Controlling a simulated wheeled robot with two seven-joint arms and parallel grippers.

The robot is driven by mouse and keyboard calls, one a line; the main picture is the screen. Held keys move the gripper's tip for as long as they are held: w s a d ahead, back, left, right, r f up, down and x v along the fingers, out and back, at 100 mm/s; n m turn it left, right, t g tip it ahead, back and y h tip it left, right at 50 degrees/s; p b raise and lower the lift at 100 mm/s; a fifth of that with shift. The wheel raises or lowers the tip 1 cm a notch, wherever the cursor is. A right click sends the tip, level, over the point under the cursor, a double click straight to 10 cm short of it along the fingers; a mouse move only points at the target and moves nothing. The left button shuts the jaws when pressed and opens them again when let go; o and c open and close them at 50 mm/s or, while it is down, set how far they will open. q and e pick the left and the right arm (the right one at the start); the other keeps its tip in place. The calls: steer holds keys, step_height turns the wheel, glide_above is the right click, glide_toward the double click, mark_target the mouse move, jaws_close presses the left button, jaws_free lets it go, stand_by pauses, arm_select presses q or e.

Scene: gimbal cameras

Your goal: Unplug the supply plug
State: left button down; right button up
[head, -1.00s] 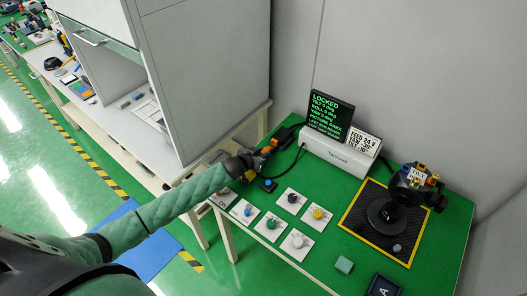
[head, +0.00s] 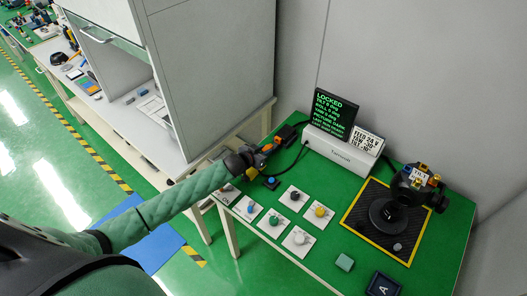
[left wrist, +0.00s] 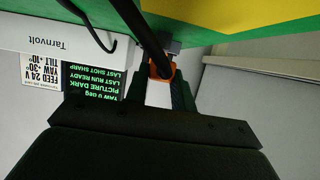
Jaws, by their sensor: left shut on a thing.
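My left gripper (head: 266,149) is at the back left of the green table, its arm coming in from the left. It is shut on the supply plug, which shows as an orange piece between the fingers in the left wrist view (left wrist: 160,72). A black cable runs from the plug past the fingers. In the head view, a dark block (head: 287,132) sits just beyond the gripper. The wrist and fingers hide part of the plug, so I cannot tell how far it is seated. My right gripper is not in view.
The white Tarnvolt unit (head: 340,152) bears a screen (head: 332,113) reading LOCKED and a feed label (head: 364,143). Several knob plates (head: 298,241) lie in front. A gimbal camera (head: 410,184) stands on a yellow-edged black mat (head: 358,220). A grey cabinet (head: 215,70) is left of the table.

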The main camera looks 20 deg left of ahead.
arm_select(q)
steer(key=shift+r+p, duration=0.95)
steer(key=shift+r, duration=0.5)
